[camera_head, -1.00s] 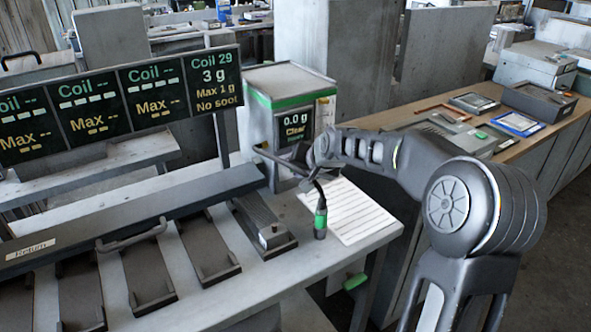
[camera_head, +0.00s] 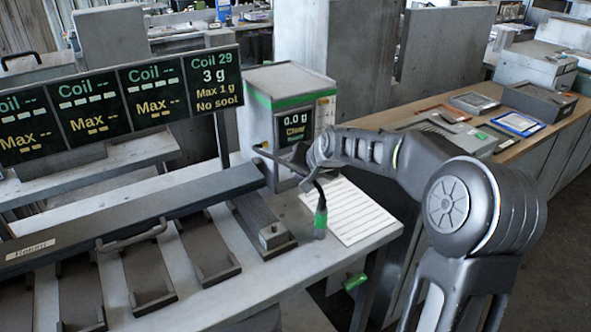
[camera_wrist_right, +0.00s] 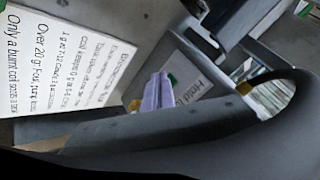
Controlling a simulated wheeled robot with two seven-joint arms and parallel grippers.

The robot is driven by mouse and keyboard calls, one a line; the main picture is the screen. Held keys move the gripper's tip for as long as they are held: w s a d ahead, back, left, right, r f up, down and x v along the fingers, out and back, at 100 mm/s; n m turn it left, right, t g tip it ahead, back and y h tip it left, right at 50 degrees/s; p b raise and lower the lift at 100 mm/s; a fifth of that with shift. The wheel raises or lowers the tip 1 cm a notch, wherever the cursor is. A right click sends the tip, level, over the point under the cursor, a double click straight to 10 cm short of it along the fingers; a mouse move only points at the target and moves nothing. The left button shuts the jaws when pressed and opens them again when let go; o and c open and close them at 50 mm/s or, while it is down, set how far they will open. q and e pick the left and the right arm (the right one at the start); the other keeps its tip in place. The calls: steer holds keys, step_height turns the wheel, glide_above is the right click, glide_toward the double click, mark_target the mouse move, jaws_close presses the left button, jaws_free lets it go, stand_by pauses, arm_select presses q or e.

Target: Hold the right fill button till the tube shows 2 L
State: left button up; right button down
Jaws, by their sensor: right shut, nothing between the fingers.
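My right gripper (camera_head: 312,165) is shut and empty, held just in front of the lower right part of a grey box with a green band (camera_head: 292,92). In the right wrist view its pale purple fingers (camera_wrist_right: 156,92) are together and point toward a white label (camera_wrist_right: 197,86) whose readable part begins "Hold". A small green patch (camera_wrist_right: 173,79) shows beside the fingertips; I cannot tell whether it is a button or whether they touch it. The box's dark display (camera_head: 295,122) reads 0.0 g. I cannot make out a tube or a litre reading. My left gripper is not in view.
Dark trays (camera_head: 208,255) fill the bench's left. A sign (camera_head: 120,100) reads "Coil 29, 3 g". A wooden counter (camera_head: 535,130) stands to the right.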

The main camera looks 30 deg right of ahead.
steer(key=shift+s, duration=0.1)
steer(key=shift+s+b, duration=0.35)
steer(key=shift+s, duration=0.35)
steer(key=shift+s+f, duration=0.1)
steer(key=shift+s, duration=0.35)
steer(key=shift+s+b, duration=0.95)
steer(key=shift+s, duration=1.15)
